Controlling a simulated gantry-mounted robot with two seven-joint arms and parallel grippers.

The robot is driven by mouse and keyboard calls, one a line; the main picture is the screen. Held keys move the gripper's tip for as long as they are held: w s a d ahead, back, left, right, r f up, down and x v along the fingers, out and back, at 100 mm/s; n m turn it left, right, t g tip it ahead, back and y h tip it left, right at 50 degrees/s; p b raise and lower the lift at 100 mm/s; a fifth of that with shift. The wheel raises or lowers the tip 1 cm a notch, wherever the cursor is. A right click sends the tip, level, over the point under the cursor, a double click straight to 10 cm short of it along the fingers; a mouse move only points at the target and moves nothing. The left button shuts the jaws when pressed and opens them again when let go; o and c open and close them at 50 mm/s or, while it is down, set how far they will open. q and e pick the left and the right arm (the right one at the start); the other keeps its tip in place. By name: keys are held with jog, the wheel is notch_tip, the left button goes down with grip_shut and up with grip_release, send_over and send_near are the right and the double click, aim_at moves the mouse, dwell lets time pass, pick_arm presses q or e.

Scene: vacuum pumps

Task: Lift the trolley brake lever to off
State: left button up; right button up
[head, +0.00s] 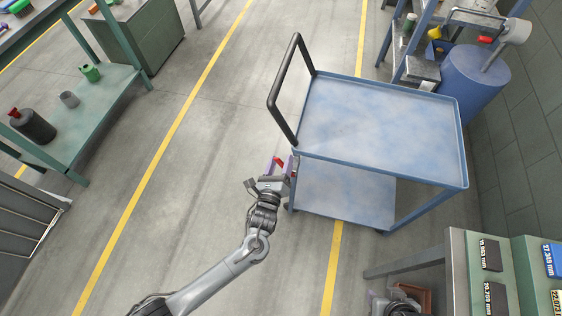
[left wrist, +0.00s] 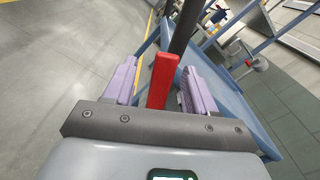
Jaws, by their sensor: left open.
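The blue two-tier trolley (head: 385,112) stands in the middle right of the head view, its black push handle (head: 271,101) on its left side. The red brake lever (left wrist: 162,82) stands up between the two purple fingers of my left gripper (left wrist: 158,88) in the left wrist view, with a gap on both sides. In the head view my left gripper (head: 280,166) is at the trolley's near left corner, below the top tray, with a bit of red between its fingers. The gripper is open. The lever's lower end is hidden by the gripper body.
A green bench (head: 112,85) with small parts stands at the left. A blue drum (head: 474,80) and a rack are behind the trolley at the right. A green workbench (head: 456,270) is at the lower right. The floor left of the trolley is clear.

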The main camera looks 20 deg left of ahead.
pick_arm(q)
jog(key=shift+s+r+p, duration=0.1)
jog(key=shift+s+p, duration=0.5)
jog(key=shift+s, duration=0.3)
jog(key=shift+s, duration=0.1)
jog(key=shift+s+p, duration=0.55)
jog(key=shift+p, duration=0.15)
jog(key=s+p, duration=0.1)
jog(key=s, duration=0.1)
jog(key=s+p, duration=0.1)
jog(key=s, duration=0.1)
jog(key=shift+s+d+p, duration=0.2)
jog(key=shift+s+p, duration=0.15)
jog(key=shift+s, duration=0.05)
